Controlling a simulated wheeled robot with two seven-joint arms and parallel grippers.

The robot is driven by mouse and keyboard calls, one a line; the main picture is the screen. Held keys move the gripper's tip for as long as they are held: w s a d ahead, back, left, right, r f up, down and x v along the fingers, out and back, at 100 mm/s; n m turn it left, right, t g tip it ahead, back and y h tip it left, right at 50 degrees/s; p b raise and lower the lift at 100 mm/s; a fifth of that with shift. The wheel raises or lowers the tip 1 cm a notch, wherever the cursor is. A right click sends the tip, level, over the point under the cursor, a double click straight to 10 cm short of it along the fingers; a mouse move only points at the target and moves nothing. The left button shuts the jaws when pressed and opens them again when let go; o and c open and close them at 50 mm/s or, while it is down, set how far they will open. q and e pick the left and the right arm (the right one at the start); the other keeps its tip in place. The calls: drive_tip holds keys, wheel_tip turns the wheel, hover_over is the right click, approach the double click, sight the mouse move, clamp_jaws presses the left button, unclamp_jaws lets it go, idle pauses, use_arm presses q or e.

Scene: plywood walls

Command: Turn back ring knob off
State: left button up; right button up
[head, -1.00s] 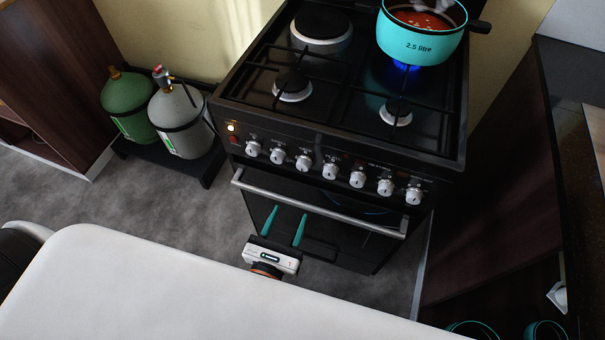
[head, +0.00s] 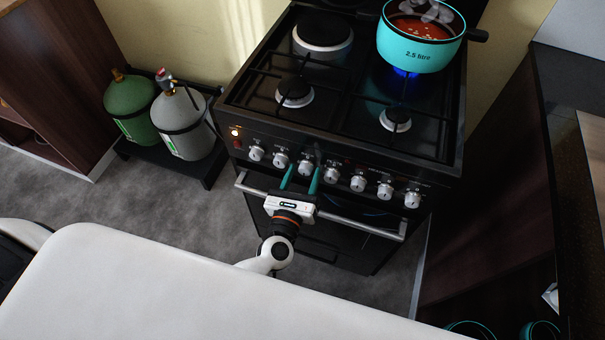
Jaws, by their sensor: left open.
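The black stove (head: 330,150) has a row of several white knobs along its front panel. My left gripper (head: 301,178) is open, its two teal fingers pointing up at the panel just below the third knob from the left (head: 305,167). I cannot tell whether a finger touches that knob. A teal pot (head: 418,55) marked 2.5 litre, with steaming red soup, stands on the back right burner. A blue flame (head: 403,73) burns under the pot. The other burners show no flame. My right gripper is not in view.
The oven handle bar (head: 365,226) runs across the stove front close to my left gripper. A green gas cylinder (head: 131,108) and a grey one (head: 180,122) stand left of the stove. A dark counter (head: 570,150) is on the right.

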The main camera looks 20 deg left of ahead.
use_arm(q)
drive_tip(key=shift+c, duration=0.3)
drive_tip(key=c, duration=0.9)
